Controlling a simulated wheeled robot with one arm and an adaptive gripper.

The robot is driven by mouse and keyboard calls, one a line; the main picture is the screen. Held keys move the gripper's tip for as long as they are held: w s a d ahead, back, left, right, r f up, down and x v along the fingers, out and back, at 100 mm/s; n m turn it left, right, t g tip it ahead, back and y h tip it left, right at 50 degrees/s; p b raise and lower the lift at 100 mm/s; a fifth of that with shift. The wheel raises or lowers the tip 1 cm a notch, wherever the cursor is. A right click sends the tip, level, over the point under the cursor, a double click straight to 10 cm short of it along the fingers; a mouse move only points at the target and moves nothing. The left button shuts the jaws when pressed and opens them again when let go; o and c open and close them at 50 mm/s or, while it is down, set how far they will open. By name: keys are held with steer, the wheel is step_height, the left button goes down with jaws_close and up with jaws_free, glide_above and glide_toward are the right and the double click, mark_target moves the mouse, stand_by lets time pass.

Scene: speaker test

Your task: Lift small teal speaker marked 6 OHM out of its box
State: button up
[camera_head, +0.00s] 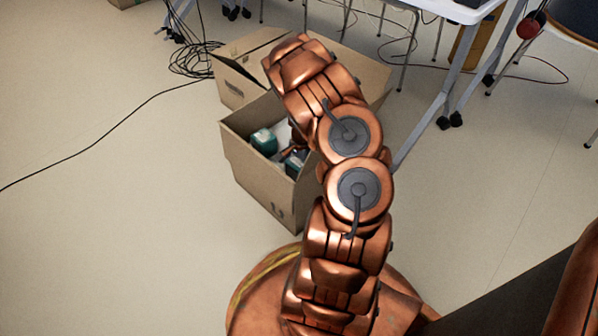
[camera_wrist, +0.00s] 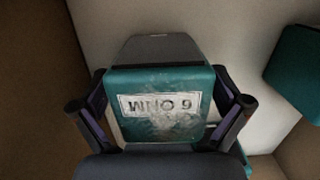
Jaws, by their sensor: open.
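The small teal speaker (camera_wrist: 160,82) lies in the wrist view with its label reading 6 OHM upside down. My gripper (camera_wrist: 162,104) is open, with one finger at each side of this speaker. I cannot tell whether the fingers touch it. The open cardboard box (camera_head: 252,178) stands on the floor in the head view, and my arm reaches down over it. My arm hides part of the box's inside and most of my gripper there.
Another teal speaker (camera_wrist: 298,68) lies to the right in the wrist view, near a pale surface. A brown box wall (camera_wrist: 30,90) is close on the left. A second cardboard box (camera_head: 238,88) stands behind, with black cables (camera_head: 190,60) beside it. Floor at left is mostly clear.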

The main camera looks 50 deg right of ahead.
steer(key=shift+f, duration=0.35)
steer(key=c, duration=1.6)
steer(key=shift+r, duration=0.1)
step_height(320, 180, up, 10)
steer(key=p, duration=0.4)
